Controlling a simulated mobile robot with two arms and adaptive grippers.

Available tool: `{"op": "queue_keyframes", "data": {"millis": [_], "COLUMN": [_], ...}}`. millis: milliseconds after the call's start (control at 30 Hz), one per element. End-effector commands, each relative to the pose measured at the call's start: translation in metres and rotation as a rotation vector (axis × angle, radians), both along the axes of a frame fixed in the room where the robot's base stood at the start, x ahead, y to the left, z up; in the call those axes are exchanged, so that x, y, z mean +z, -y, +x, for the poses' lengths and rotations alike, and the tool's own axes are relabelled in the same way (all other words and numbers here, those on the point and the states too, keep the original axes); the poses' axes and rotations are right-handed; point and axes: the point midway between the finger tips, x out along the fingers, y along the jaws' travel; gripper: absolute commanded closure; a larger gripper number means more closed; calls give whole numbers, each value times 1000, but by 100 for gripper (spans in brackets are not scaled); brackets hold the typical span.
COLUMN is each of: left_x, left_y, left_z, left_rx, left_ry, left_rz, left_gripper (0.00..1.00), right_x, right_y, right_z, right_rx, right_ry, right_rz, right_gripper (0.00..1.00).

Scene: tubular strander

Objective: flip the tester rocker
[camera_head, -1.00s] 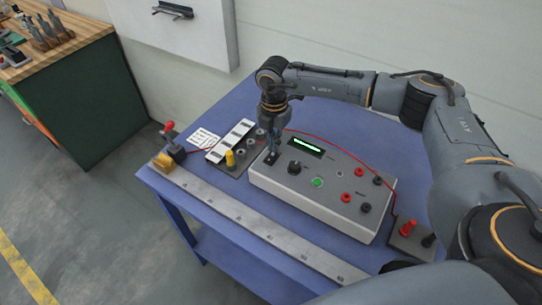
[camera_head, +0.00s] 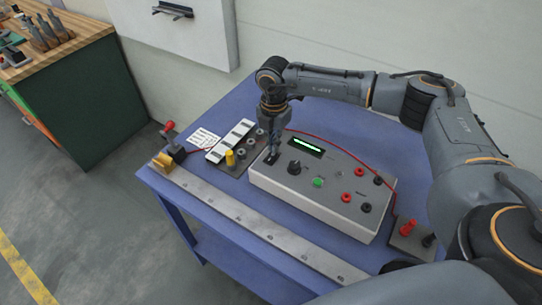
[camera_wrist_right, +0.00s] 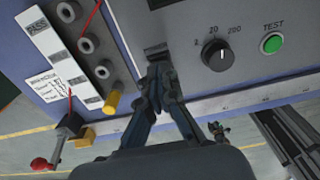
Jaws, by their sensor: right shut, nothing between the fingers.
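The tester (camera_head: 320,196) is a light grey box on the blue table, with a lit green display (camera_head: 307,145), a dark knob and a green button (camera_head: 318,182). Its dark rocker (camera_wrist_right: 156,50) is at the panel's left end, just beyond my fingertips in the right wrist view and partly hidden by them. My right gripper (camera_head: 271,153) points down at the rocker, its fingers shut and empty. It also shows in the right wrist view (camera_wrist_right: 160,76). I cannot tell whether the fingertips touch the rocker or which way it is tilted. My left gripper is not in view.
Left of the tester are a plate with grey posts and a yellow cap (camera_head: 229,157), a white label strip (camera_head: 231,141) and a red-handled clamp (camera_head: 170,138). A metal rail (camera_head: 250,220) runs along the front edge. A red wire crosses behind the tester to terminals at right.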

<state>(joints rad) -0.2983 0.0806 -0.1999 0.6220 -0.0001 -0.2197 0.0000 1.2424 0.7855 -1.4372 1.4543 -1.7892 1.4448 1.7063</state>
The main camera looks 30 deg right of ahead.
Motion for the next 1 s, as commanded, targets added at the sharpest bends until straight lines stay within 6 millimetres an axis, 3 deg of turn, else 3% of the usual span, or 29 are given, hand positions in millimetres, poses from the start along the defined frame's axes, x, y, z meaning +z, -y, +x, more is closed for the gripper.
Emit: {"op": "queue_keyframes", "data": {"millis": [1000], "left_x": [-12], "left_y": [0], "left_z": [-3], "left_rx": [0], "left_ry": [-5], "left_rz": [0], "left_gripper": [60], "right_x": [-16], "right_y": [0], "right_z": [0], "right_rx": [0], "right_ry": [0], "right_rz": [0], "right_gripper": [100]}}
